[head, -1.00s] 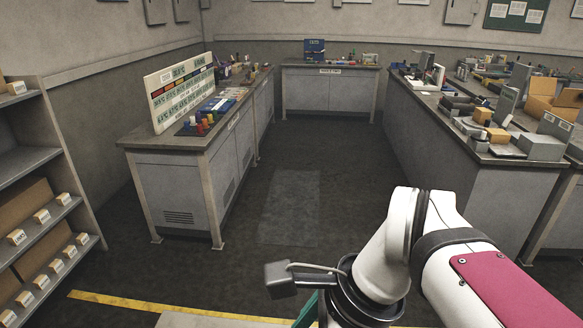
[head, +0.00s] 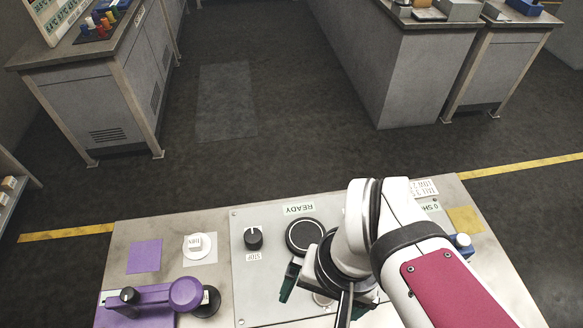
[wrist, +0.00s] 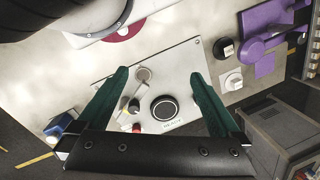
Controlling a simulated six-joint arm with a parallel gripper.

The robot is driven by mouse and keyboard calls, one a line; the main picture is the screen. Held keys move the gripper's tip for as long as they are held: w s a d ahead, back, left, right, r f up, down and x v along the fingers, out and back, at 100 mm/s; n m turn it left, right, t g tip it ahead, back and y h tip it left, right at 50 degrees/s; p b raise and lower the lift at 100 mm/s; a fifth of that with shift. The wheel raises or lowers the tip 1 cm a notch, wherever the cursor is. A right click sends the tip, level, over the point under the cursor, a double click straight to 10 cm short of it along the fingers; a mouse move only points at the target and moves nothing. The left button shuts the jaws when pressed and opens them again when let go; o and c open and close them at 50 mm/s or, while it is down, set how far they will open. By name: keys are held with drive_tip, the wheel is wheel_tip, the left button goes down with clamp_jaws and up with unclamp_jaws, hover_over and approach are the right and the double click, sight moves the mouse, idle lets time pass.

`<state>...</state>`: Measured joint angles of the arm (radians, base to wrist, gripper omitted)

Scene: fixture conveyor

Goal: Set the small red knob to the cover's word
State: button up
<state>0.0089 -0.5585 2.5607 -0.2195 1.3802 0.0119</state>
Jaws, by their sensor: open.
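A READY label (head: 298,209) is above a black ring (head: 304,236). I cannot tell which part is the cover or read its word.
A black knob (head: 253,238) has a STOP label below it. A purple lever (head: 150,298), purple square (head: 144,256) and white knob (head: 196,246) lie left of the panel. Yellow floor tape (head: 65,233) lies beyond the bench.

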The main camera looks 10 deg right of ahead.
idle(0.4)
drive_tip(key=shift+w+r, duration=0.1)
drive_tip(key=shift+w, duration=0.1)
drive_tip(key=shift+c, duration=1)
drive_tip(key=w+d+n, duration=0.1)
drive_tip(key=w, duration=0.1)
drive_tip(key=w+d+n, duration=0.1)
drive_tip(key=w, duration=0.2)
drive_tip(key=w+d+r, duration=0.1)
drive_tip(key=w, duration=0.2)
drive_tip(key=shift+w+d+n+h, duration=0.15)
drive_tip(key=shift+d+n+h, duration=0.15)
drive_tip(key=shift+d+n, duration=0.1)
drive_tip(key=c, duration=0.3)
drive_tip(key=w+d+f+n+h, duration=0.1)
drive_tip(key=w+d+f+n, duration=0.2)
drive_tip(key=w+d, duration=0.35)
drive_tip(key=w+d+f+n, duration=0.3)
drive_tip(key=w+d, duration=0.3)
drive_tip(key=w, duration=0.2)
drive_tip(key=f, duration=1.4)
drive_tip(key=shift+w+a+f, duration=0.1)
drive_tip(key=shift+a, duration=0.1)
drive_tip(key=shift+f, duration=0.55)
